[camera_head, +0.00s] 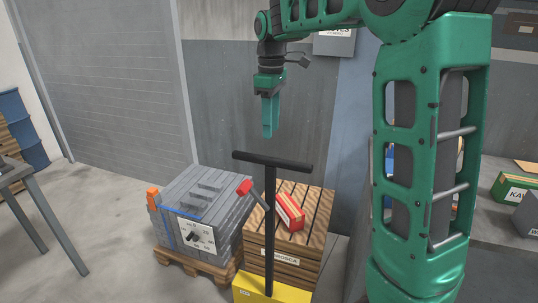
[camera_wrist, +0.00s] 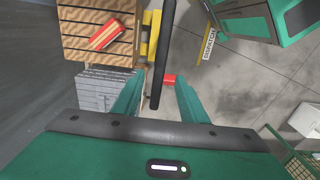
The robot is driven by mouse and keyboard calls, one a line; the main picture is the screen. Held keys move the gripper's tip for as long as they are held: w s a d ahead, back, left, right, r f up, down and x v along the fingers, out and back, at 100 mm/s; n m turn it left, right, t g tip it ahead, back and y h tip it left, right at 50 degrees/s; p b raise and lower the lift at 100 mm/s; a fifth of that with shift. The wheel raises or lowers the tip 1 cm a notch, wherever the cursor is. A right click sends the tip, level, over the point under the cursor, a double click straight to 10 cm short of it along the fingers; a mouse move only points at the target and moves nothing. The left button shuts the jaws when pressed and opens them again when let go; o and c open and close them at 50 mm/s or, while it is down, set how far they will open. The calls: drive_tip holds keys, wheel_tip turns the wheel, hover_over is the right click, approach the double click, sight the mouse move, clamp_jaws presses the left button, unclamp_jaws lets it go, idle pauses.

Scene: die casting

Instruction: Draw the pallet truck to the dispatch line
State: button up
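The pallet truck has a yellow base (camera_head: 270,291) and an upright black post with a black T-bar handle (camera_head: 272,161). It stands in front of a wooden crate on the floor. My gripper (camera_head: 268,134) points down just above the T-bar. In the wrist view my gripper (camera_wrist: 160,88) has its two green fingers apart, and the black handle (camera_wrist: 158,55) runs between them in the picture. I cannot tell whether the bar is within finger depth. I cannot make out a dispatch line in the head view.
A wooden crate (camera_head: 304,246) carries a red and yellow box (camera_head: 289,211). Left of it, a grey block-like load (camera_head: 203,207) sits on a wooden pallet (camera_head: 190,264). A metal table (camera_head: 45,202) stands at the left. Floor between is clear. A lettered yellow-white strip (camera_wrist: 208,46) lies on the floor.

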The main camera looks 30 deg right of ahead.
sight(270, 157)
wheel_tip(270, 157, down, 10)
drive_tip(key=shift+r, duration=0.15)
drive_tip(key=shift+c, duration=0.3)
clamp_jaws()
